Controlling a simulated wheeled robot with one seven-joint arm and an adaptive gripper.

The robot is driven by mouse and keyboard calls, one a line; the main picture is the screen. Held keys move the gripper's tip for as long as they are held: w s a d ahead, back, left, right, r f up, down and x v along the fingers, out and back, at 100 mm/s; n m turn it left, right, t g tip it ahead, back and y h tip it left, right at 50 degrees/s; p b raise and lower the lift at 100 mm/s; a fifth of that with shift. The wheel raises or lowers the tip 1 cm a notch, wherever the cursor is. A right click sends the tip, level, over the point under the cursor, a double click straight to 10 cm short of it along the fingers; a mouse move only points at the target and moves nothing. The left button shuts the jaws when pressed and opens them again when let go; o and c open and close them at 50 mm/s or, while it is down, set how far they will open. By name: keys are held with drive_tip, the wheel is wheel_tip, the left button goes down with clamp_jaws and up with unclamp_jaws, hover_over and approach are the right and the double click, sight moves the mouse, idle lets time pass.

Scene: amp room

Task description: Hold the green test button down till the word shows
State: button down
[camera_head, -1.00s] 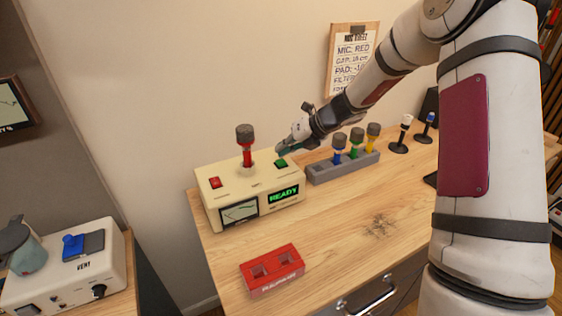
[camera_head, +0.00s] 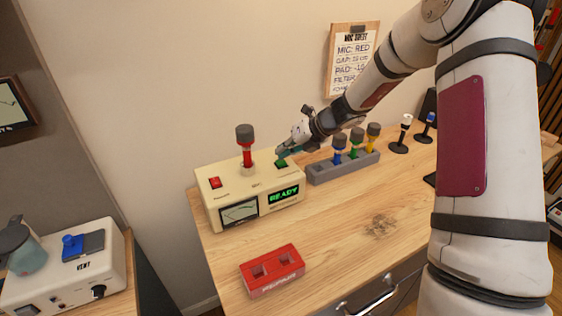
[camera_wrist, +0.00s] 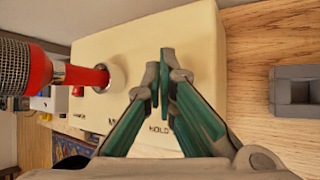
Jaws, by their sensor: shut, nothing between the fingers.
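The cream tester box (camera_head: 208,196) stands on the wooden desk. Its green test button (camera_head: 281,164) is at the back right of its top. Its front display (camera_head: 283,194) is lit with the word READY in green. A red microphone (camera_head: 246,150) stands upright in the socket on top, and it also shows at the left of the wrist view (camera_wrist: 38,70). My gripper (camera_head: 283,152) is shut and empty, its teal fingertips at the button. In the wrist view the fingertips (camera_wrist: 163,78) hide the button; I cannot tell whether they touch it.
A red switch (camera_head: 215,183) is on the box's left. A grey rack (camera_head: 322,174) with blue, green and yellow microphones stands close right of the box. A red two-hole block (camera_head: 272,270) lies in front. A note on a clipboard (camera_head: 352,60) hangs behind. The desk's middle is clear.

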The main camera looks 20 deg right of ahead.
drive_tip(key=shift+f, duration=0.5)
idle(1.0)
drive_tip(key=shift+r, duration=0.15)
idle(3.0)
drive_tip(key=shift+r, duration=0.8)
drive_tip(key=shift+r+p, duration=0.9)
drive_tip(key=shift+r, duration=1.6)
